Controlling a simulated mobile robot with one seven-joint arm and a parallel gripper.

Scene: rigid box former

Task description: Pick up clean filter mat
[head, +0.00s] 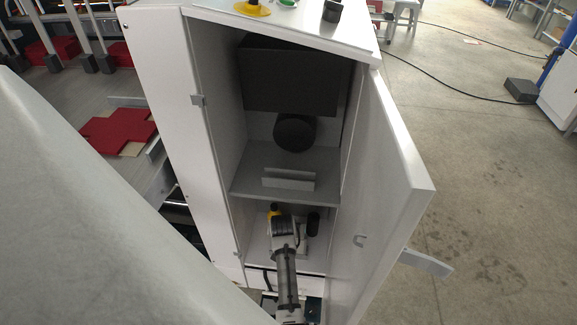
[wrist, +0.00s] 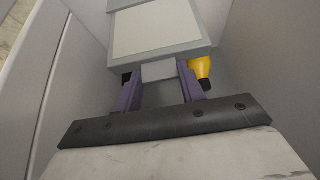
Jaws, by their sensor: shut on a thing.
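The clean filter mat, a pale panel in a grey frame (wrist: 157,27), fills the top middle of the wrist view. A short grey tab on its near edge lies between the two purple fingers of my gripper (wrist: 158,72). My gripper is shut on this tab. In the head view my gripper (head: 284,226) is inside the lower compartment of the white cabinet (head: 161,100). There it and my arm hide most of the mat. I cannot tell whether the mat touches the compartment floor.
A yellow item with a black end (wrist: 201,69) is close by the right finger. A dark cylinder (head: 313,222) stands right of my gripper. The grey shelf (head: 252,180) is above, and the open cabinet door (head: 385,200) bounds the right side.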

